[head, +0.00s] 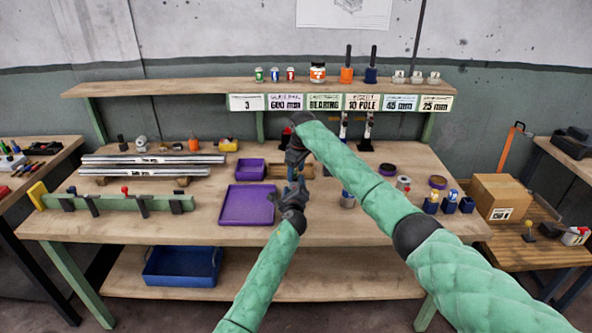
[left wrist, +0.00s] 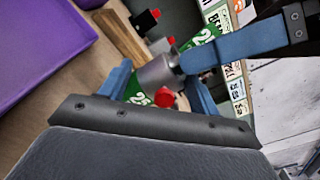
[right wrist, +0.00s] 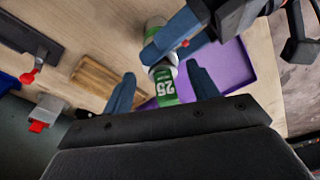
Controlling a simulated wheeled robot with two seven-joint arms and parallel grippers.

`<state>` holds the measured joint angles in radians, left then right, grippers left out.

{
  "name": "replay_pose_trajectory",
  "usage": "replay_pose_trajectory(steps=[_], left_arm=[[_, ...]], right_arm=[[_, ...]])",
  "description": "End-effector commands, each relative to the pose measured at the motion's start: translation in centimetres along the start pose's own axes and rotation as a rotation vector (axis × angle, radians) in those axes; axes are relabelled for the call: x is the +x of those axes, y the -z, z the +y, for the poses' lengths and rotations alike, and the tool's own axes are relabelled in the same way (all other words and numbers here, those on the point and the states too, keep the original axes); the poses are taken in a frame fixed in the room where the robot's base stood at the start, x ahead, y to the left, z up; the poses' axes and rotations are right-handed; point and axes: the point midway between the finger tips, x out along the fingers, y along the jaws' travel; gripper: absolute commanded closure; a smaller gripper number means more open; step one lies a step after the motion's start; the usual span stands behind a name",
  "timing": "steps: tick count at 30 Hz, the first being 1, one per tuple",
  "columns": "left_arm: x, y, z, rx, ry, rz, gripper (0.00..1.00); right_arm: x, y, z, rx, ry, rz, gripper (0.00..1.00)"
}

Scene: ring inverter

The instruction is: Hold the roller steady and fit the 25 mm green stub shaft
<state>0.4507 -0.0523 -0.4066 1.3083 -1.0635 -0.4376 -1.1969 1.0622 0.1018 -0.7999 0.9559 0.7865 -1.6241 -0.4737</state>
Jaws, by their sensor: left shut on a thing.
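My left gripper (head: 296,186) is shut on the silver roller (left wrist: 158,76), whose body shows between its blue fingers in the left wrist view. A green band marked 25 (left wrist: 137,92) shows at the roller's near side. The green stub shaft marked 25 (right wrist: 166,88) is at the roller's other end in the right wrist view. I cannot tell whether it is seated. My right gripper (right wrist: 162,70) has its fingers on both sides of the green shaft, with gaps to it, so it looks open. In the head view the grippers and arms hide most of both parts.
A purple tray (head: 248,222) lies just left of the grippers, with a small purple bin (head: 251,160) behind it. A green rack (head: 115,204) and long silver tubes (head: 150,160) are farther left. Blue holders (head: 449,203) stand at the right. A labelled shelf (head: 210,87) runs behind.

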Motion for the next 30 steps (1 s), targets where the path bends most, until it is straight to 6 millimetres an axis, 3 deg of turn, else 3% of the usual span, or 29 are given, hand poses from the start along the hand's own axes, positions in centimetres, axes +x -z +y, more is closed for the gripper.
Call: replay_pose_trajectory(steps=[1, 7, 11, 24, 30], left_arm=[[-0.2, 0.7, 0.8, 0.001, -0.01, 0.008, 0.75], [-0.2, 0.7, 0.8, 0.001, -0.01, 0.008, 0.75], [-0.2, 0.7, 0.8, 0.001, -0.011, 0.008, 0.75], [-0.2, 0.7, 0.8, 0.001, -0.011, 0.008, 0.75], [-0.2, 0.7, 0.9, 0.001, -0.011, 0.008, 0.75]], right_arm=[[0.1, 0.0, 0.0, 0.0, 0.0, 0.0, 0.41], [-0.1, 0.0, 0.0, 0.0, 0.0, 0.0, 0.41], [-1.2, 0.0, 0.0, 0.0, -0.001, 0.001, 0.41], [-9.2, 0.0, -0.1, -0.001, -0.003, 0.002, 0.41], [-11.4, -0.1, -0.1, 0.0, -0.002, 0.002, 0.41]])
